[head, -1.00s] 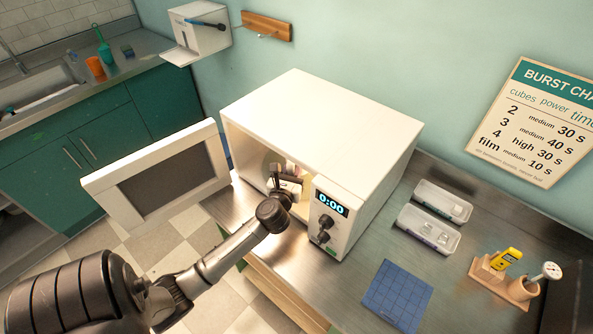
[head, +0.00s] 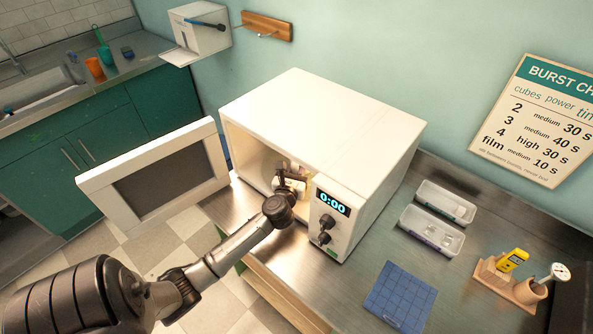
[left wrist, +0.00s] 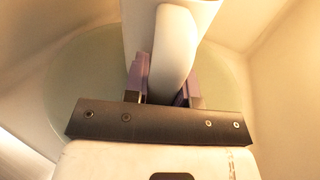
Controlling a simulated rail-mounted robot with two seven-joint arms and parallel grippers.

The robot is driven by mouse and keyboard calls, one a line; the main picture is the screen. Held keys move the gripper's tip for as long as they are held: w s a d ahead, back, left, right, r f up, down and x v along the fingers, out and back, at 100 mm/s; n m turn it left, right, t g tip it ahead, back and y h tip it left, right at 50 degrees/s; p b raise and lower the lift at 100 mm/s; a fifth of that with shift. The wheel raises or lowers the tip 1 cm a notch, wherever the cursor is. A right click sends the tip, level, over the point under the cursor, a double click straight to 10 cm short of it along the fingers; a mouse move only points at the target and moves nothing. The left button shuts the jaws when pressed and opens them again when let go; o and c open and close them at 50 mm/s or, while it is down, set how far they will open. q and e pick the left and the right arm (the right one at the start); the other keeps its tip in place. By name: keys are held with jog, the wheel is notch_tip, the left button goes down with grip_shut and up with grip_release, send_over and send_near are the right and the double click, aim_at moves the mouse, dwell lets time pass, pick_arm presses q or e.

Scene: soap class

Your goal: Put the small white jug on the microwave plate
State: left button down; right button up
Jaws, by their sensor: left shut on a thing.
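The small white jug (left wrist: 172,45) shows in the left wrist view, with its handle toward me and its top cut off by the frame. My left gripper (left wrist: 165,85) is shut on the jug's handle, with a purple-grey finger on each side. The pale green round microwave plate (left wrist: 75,85) lies below and around the jug; I cannot tell whether the jug touches it. In the head view my left gripper (head: 291,180) is inside the open microwave (head: 320,115), and the jug is mostly hidden there. My right gripper is out of view.
The microwave door (head: 160,180) stands open at the left. The control panel (head: 328,215) bounds the opening at the right. Two clear trays (head: 432,230), a blue gridded mat (head: 400,295) and a wooden holder (head: 510,285) are on the counter at the right.

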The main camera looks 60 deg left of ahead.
pick_arm(q)
jog(key=c, duration=1.4)
grip_release()
jog(key=shift+f, duration=0.15)
jog(key=o, duration=0.5)
jog(key=shift+c, duration=0.2)
jog(key=shift+d+r, duration=0.1)
jog(key=shift+r, duration=0.1)
jog(key=p+v, duration=0.1)
jog(key=v, duration=1.1)
jog(key=shift+f, duration=0.1)
